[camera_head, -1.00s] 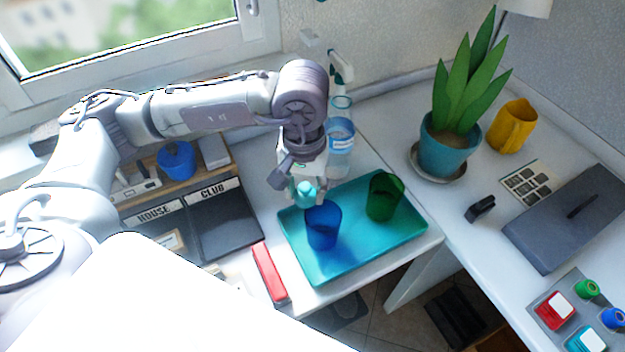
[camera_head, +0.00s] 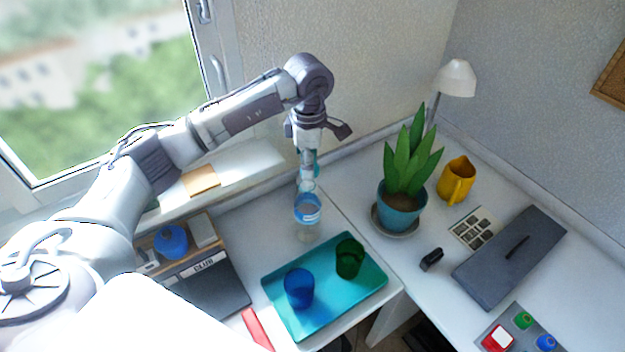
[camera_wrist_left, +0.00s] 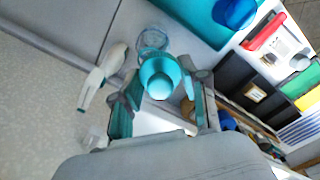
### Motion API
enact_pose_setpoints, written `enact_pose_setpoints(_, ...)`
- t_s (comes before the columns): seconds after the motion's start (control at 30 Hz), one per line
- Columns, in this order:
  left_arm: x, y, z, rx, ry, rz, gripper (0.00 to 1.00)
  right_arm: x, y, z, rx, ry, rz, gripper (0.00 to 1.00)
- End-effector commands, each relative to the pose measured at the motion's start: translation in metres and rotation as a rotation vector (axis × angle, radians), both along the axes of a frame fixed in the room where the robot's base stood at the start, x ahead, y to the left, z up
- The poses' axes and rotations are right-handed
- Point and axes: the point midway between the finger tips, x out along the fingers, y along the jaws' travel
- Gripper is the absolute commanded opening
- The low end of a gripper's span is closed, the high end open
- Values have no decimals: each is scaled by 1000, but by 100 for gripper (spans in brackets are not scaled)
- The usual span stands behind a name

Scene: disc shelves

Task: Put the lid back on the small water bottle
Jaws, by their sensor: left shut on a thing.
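The small water bottle (camera_head: 307,212) is clear with a blue-and-white label. It stands upright on the desk behind the tray, near the wall. My left gripper (camera_head: 307,168) is right above its top, pointing down, and hides part of the neck. In the left wrist view the left gripper (camera_wrist_left: 160,98) is shut on a teal lid (camera_wrist_left: 160,76). The round clear bottle mouth (camera_wrist_left: 153,40) shows just beyond the lid, partly overlapped by it. I cannot tell whether the lid touches the bottle. My right gripper is not in view.
A teal tray (camera_head: 325,312) with a blue cup (camera_head: 298,288) and a green cup (camera_head: 349,259) lies in front of the bottle. A potted plant (camera_head: 402,190) stands to its right. A white curved item (camera_wrist_left: 101,76) shows beside the gripper in the wrist view.

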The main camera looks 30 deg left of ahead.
Motion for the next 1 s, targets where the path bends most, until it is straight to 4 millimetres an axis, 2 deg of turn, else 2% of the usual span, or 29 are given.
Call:
enact_pose_setpoints(0.03,5,4,14,-2,4,85,30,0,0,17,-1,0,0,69)
enact_pose_setpoints(0.13,12,11,19,-1,8,218,30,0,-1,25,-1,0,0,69)
enact_pose_setpoints(0.27,16,15,19,-1,8,300,30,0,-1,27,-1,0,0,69)
enact_pose_setpoints(0.57,16,16,3,-1,10,310,30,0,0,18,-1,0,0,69)
enact_pose_setpoints(1.0,16,16,-39,0,9,307,30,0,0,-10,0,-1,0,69)
